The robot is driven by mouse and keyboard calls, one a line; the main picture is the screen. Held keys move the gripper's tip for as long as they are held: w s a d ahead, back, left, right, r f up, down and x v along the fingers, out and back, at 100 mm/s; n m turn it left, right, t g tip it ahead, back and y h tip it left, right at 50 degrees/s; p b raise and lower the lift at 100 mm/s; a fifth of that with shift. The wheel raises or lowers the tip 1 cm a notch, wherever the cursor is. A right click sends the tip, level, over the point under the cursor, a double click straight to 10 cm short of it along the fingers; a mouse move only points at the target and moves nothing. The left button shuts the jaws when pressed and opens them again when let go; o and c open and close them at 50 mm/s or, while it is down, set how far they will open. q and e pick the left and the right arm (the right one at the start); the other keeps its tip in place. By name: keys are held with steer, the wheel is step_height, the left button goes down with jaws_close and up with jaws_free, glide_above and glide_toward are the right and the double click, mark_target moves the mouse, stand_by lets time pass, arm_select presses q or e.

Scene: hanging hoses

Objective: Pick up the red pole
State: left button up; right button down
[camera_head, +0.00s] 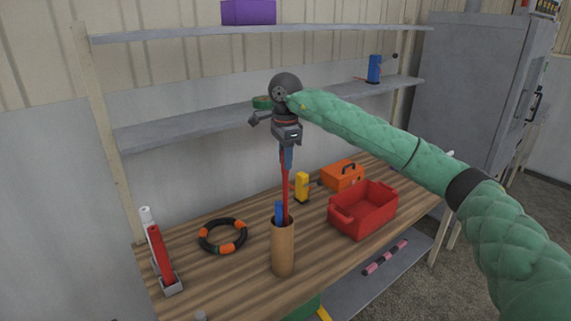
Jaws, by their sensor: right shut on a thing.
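The red pole (285,190) stands upright, with its lower part inside a brown cylindrical holder (283,250) on the wooden table. My right gripper (287,153) points down from above and is shut on the upper part of the pole. A blue piece shows between the gripper and the red length. The pole's lower end is hidden in the holder. A shorter blue item (279,211) also sticks out of the holder beside the pole. My left gripper is not in view.
A black and orange ring (223,236) lies left of the holder. A red crate (364,210), an orange toolbox (342,176) and a yellow device (302,187) stand to the right. Grey shelves (190,127) hang behind my gripper. A stand with red and white rods (160,255) is at the left.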

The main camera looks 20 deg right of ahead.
steer(key=shift+r+p, duration=0.95)
steer(key=shift+r, duration=3.5)
